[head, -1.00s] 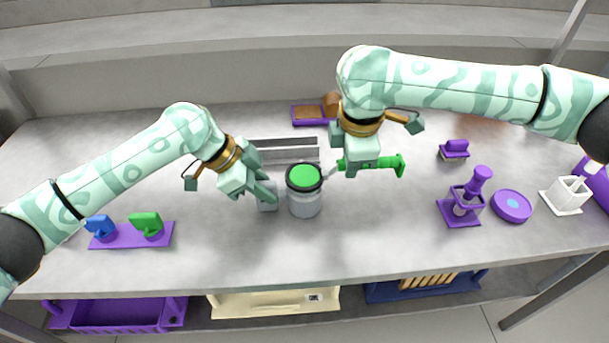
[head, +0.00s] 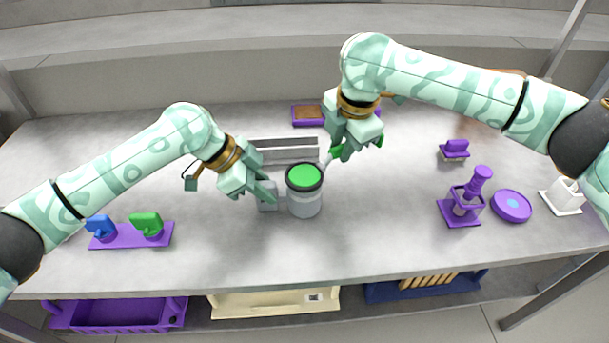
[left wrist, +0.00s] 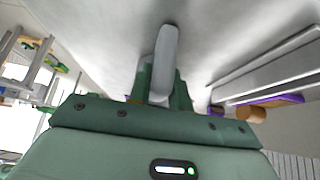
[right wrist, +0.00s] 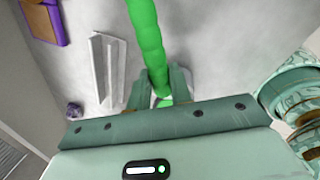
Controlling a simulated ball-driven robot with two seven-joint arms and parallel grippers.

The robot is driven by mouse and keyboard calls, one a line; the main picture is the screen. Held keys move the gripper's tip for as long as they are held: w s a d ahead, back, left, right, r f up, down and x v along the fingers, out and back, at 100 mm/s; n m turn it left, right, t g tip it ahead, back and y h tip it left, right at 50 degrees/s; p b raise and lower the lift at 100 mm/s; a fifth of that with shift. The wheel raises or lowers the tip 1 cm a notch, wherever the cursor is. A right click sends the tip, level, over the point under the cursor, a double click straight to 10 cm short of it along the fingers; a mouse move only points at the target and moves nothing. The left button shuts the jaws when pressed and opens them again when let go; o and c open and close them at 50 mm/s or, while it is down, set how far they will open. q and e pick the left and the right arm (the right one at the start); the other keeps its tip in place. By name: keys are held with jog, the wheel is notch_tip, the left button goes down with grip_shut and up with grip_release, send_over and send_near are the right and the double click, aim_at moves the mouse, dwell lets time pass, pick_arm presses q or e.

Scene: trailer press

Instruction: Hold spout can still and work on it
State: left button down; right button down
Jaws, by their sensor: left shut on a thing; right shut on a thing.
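The spout can (head: 304,203) stands upright on the bench in the head view, grey with a black rim and a green top. A grey handle-like piece (head: 267,202) is at its left side. My left gripper (head: 266,192) is shut on this piece, which shows as a grey bar (left wrist: 165,60) between the fingers in the left wrist view. My right gripper (head: 347,150) is shut on a green-handled tool (right wrist: 147,35), right of and behind the can. The tool's green handle (head: 336,152) is partly hidden by the fingers. Its pale tip is close to the can's rim; contact is unclear.
A grey open rack (head: 285,152) lies behind the can. A purple tray (head: 307,122) is further back. A purple stand (head: 460,213), purple disc (head: 511,206) and white holder (head: 563,197) are at right. A purple base with knobs (head: 130,236) is left. The front bench is clear.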

jog(key=shift+w, duration=0.1)
jog(key=shift+r, duration=0.1)
dwell(0.3)
jog(key=shift+r, duration=0.5)
jog(key=s+m, duration=0.2)
jog(key=shift+d+m+h, duration=0.3)
jog(key=shift+d, duration=0.1)
jog(key=shift+s, duration=0.1)
jog(key=s+m, duration=0.2)
jog(key=m, duration=0.1)
jog(key=shift+h, duration=0.3)
jog(key=shift+s, duration=0.1)
